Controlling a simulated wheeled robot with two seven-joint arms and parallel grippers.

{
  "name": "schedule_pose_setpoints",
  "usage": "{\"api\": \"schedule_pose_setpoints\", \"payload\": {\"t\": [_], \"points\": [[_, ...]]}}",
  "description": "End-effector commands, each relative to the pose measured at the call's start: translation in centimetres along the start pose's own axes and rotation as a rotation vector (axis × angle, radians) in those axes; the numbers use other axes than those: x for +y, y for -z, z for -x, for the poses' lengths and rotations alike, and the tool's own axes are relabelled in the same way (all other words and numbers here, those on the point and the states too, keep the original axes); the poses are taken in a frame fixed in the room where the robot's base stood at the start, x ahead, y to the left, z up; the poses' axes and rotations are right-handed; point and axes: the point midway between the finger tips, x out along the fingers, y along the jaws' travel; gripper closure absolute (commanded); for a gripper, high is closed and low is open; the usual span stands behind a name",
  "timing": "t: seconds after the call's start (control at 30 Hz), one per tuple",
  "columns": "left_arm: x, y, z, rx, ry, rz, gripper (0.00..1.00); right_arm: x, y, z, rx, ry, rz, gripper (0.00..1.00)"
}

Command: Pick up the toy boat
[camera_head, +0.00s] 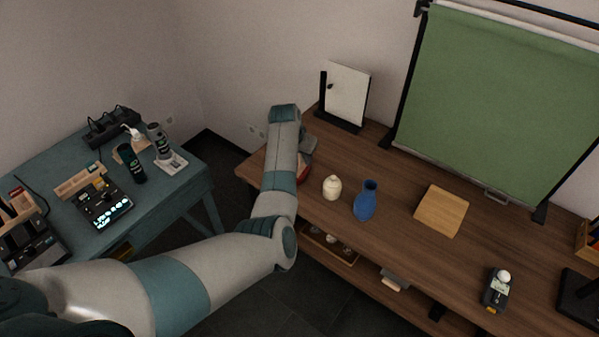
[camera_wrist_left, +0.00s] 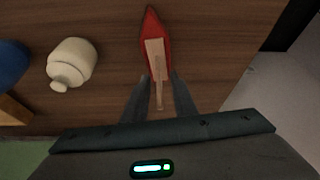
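The toy boat (camera_wrist_left: 152,28) has a red hull and a light wooden deck piece with a thin stick. In the left wrist view it lies on the brown wooden table (camera_wrist_left: 215,45), with its pointed end away from my gripper. My left gripper (camera_wrist_left: 159,78) is open, its two dark fingers on either side of the boat's thin stick. I cannot tell if they touch it. In the head view my left arm hides most of the boat; a bit of red (camera_head: 303,173) shows beside the arm. My right gripper is not in view.
A cream jar (camera_head: 332,187) and a blue vase (camera_head: 366,200) stand right of the boat. A wooden board (camera_head: 441,210) lies farther right. A white panel on a dark stand (camera_head: 345,95) is behind. The table's edge is close to the boat.

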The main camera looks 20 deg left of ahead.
Motion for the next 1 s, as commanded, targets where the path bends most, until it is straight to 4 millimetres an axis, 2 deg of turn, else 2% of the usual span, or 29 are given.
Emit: {"api": "schedule_pose_setpoints", "payload": {"t": [0.17, 0.27, 0.3, 1.0], "points": [[-0.01, 0.0, 0.02, 0.0, 0.0, 0.0, 0.75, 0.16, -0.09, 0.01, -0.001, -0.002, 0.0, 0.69], [-0.01, 0.0, 0.02, 0.0, 0.0, 0.0, 0.99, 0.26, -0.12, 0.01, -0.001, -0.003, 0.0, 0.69], [-0.01, 0.0, 0.02, 0.0, 0.0, 0.0, 1.0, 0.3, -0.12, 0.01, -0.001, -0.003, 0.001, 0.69], [-0.01, 0.01, 0.03, 0.0, 0.0, 0.0, 1.0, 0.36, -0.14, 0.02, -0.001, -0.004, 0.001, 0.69]]}}
